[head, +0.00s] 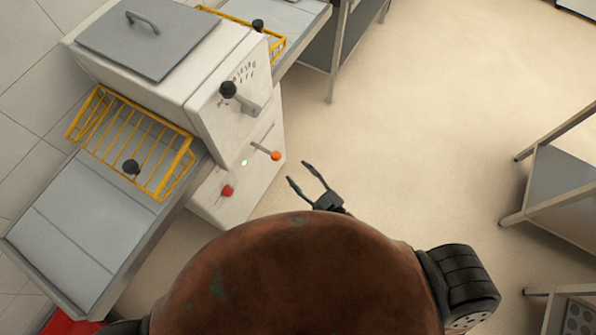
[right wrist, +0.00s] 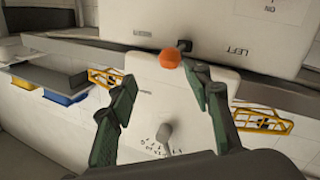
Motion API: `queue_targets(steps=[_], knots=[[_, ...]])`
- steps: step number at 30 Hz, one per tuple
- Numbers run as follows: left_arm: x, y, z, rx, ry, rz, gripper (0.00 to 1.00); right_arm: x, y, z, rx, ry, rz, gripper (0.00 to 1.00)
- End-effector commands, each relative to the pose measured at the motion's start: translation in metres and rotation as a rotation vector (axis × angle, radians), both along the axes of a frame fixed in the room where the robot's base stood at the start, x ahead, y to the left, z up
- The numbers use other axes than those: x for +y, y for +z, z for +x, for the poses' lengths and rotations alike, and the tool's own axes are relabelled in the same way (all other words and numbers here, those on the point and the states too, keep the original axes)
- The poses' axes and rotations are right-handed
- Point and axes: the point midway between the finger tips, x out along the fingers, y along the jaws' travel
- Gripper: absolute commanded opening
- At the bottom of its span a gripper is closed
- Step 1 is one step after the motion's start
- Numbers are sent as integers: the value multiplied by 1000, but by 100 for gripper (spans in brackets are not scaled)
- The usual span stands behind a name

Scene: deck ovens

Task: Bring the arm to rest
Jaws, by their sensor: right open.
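My right gripper (head: 299,171) is open and empty in the head view, low beside the front of a white machine (head: 235,190). The orange knob (head: 276,155) on a short lever lies just beyond its fingertips, apart from them in the head view. In the right wrist view the open fingers (right wrist: 165,78) spread to either side of the orange knob (right wrist: 169,58), with nothing between them. My right arm is mostly hidden behind my brown body in the head view. My left gripper is not in view.
A yellow wire guard (head: 98,108) stands over the left conveyor bed (head: 80,225). Open floor (head: 420,120) lies to the right, with a metal table (head: 565,170) beyond.

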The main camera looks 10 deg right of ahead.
Motion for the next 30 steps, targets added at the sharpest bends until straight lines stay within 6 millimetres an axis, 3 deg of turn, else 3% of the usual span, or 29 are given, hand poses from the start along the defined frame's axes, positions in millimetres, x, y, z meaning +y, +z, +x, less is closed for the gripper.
queue_targets(steps=[11, 14, 17, 23, 26, 30], knots=[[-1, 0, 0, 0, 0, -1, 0, 0, -1, 0, 1, 0, 0, 45], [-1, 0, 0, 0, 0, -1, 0, -3, -12, 0, 24, -8, -5, 45], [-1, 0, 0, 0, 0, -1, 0, -14, -46, -2, 95, -33, -16, 45], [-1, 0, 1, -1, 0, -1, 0, -59, -172, -28, 362, -131, -58, 45], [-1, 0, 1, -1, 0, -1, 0, -86, -235, -55, 508, -187, -79, 45], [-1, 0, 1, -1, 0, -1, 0, -123, -316, -107, 713, -266, -108, 45]])
